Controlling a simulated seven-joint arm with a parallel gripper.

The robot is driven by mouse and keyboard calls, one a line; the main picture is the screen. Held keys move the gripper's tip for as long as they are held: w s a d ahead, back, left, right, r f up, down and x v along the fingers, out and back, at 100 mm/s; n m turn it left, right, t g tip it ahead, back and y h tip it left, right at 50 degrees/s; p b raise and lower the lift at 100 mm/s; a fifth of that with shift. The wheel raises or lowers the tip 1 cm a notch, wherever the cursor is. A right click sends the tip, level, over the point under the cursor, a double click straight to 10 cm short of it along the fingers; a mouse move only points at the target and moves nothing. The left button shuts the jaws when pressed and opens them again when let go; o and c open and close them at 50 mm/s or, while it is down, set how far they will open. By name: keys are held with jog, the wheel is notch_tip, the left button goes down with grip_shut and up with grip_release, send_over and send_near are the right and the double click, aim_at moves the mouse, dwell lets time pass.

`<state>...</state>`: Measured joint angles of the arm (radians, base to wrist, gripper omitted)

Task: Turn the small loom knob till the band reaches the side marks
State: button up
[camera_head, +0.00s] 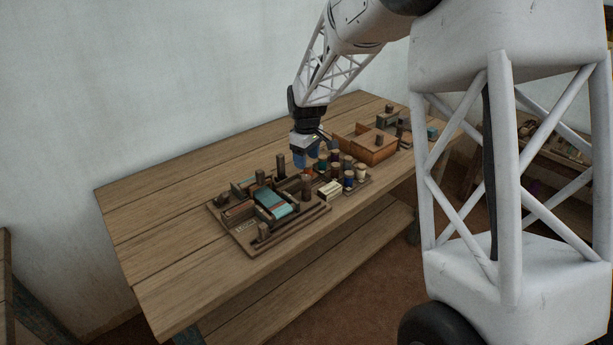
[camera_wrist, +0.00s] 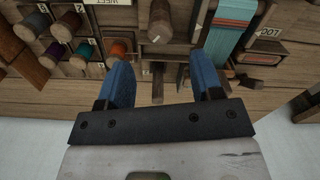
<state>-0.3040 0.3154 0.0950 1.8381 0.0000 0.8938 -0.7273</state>
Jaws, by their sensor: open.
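The small loom (camera_head: 240,241) is a wooden board with frames and upright pegs on the table. A teal and brown band (camera_head: 272,202) runs across its middle; it also shows at the upper right of the wrist view (camera_wrist: 233,22). A round wooden knob with a pale line (camera_wrist: 160,20) stands just beyond my fingertips in the wrist view. I cannot tell for sure that it is the small knob. My gripper (camera_wrist: 161,68) has its two blue fingers apart with nothing held. A wooden peg (camera_wrist: 157,82) shows lower, in the gap between them.
Several numbered thread spools (camera_head: 348,178) stand right of the loom, close to my gripper. A wooden box (camera_head: 373,152) lies behind them. The table's left part (camera_head: 150,215) is clear.

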aim_at(306, 177)
jog(key=shift+f, duration=3.55)
jog(key=shift+c, duration=0.4)
jog(key=c, duration=0.8)
jog(key=shift+c, duration=0.2)
jog(key=shift+m, duration=0.4)
jog(key=m, duration=0.3)
jog(key=shift+m, duration=2.3)
